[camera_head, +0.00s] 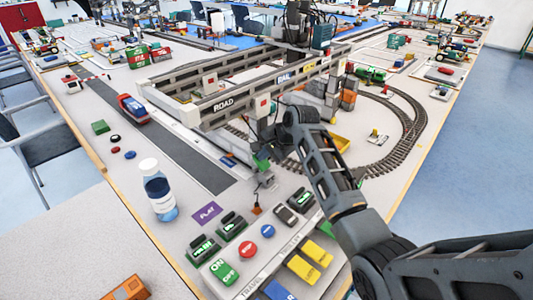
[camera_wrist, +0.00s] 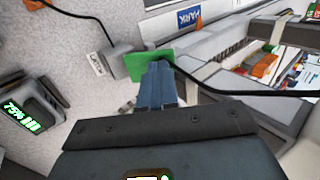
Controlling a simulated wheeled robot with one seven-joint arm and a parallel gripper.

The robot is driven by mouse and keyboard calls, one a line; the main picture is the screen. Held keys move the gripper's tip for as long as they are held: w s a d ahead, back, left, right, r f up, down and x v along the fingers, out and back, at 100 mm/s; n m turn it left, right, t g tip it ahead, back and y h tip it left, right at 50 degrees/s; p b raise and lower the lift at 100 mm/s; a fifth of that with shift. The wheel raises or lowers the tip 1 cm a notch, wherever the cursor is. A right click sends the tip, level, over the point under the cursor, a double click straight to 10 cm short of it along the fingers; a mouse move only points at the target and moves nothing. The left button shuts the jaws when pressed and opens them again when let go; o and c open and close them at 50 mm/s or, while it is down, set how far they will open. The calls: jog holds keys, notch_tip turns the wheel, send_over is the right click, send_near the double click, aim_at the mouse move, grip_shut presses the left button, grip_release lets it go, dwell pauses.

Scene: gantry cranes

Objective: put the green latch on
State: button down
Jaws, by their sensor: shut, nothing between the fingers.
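The green latch (camera_wrist: 146,63) is a flat green piece on a small grey box (camera_wrist: 116,63) in the wrist view. A small tag (camera_wrist: 97,64), apparently reading LATCH, lies beside the box. My gripper (camera_wrist: 159,72) has its blue-grey fingers together, with the tips right at the latch's near edge; I cannot tell whether they touch it. The fingers hide part of the latch. In the head view a small green patch (camera_head: 261,163) shows below my wrist, by the crane's near leg, and my fingers are hard to make out there.
A black cable (camera_wrist: 240,92) runs past my fingertips. The crane's grey beam marked ROAD (camera_head: 223,105) stands close behind. A 75% display (camera_wrist: 25,115) sits at the left of the wrist view. A water bottle (camera_head: 159,190) and control buttons (camera_head: 268,231) stand on the near table.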

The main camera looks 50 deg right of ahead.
jog(key=shift+s, duration=0.1)
jog(key=shift+s+p, duration=0.5)
jog(key=shift+p, duration=0.2)
jog(key=shift+s, duration=0.2)
